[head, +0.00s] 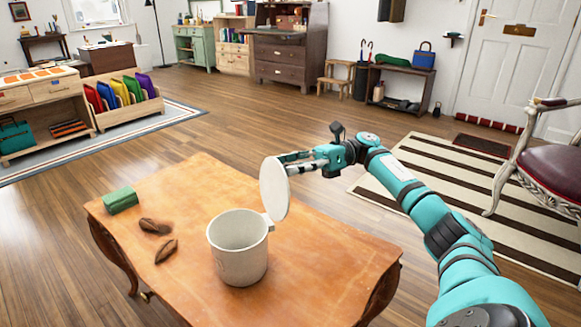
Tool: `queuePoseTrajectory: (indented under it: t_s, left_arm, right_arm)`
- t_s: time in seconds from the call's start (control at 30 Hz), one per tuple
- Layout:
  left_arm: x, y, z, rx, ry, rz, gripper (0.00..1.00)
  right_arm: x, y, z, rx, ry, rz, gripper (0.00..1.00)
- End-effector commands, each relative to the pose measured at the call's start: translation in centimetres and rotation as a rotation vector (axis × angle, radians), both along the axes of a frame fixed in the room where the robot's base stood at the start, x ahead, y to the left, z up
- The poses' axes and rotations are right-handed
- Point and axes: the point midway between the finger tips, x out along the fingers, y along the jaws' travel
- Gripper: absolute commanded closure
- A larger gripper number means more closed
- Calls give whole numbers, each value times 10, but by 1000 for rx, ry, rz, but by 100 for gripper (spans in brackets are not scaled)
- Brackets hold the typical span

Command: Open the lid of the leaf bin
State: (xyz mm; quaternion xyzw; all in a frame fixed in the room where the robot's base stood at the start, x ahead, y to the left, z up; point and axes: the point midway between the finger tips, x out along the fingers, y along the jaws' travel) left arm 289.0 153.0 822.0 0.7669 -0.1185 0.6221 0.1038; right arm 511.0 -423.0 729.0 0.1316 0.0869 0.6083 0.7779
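The leaf bin (238,254) is a white round can on the wooden table, with its mouth uncovered. Its round white lid (273,188) stands up on edge at the bin's right rim, joined there by a hinge. My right gripper (285,163) comes in from the right at the lid's upper right edge. Its two fingers show a gap between them, and their tips are close to or touching the lid; the contact is partly hidden. My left gripper is not in view.
On the orange-brown table (330,250) lie a green block (120,200) and two brown leaf-like pieces (166,250), left of the bin. The table's right part is clear. A chair (545,165) and striped rug (450,205) are at the right.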

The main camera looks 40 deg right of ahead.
Motion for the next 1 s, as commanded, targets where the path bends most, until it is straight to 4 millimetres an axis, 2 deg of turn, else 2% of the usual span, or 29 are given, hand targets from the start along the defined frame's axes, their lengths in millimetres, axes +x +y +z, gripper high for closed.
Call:
queuePoseTrajectory:
  t_s: [0.23,0.5,0.63,1.0]
  left_arm:
    - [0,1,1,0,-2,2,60]
    - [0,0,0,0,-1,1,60]
    - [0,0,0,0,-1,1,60]
    - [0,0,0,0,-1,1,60]
  right_arm:
    - [-1,-8,1,1,-1,-3,53]
    - [-12,-52,0,3,-2,-4,53]
    - [-15,-65,-1,0,-2,-4,53]
    - [-18,-73,-2,0,-1,1,53]
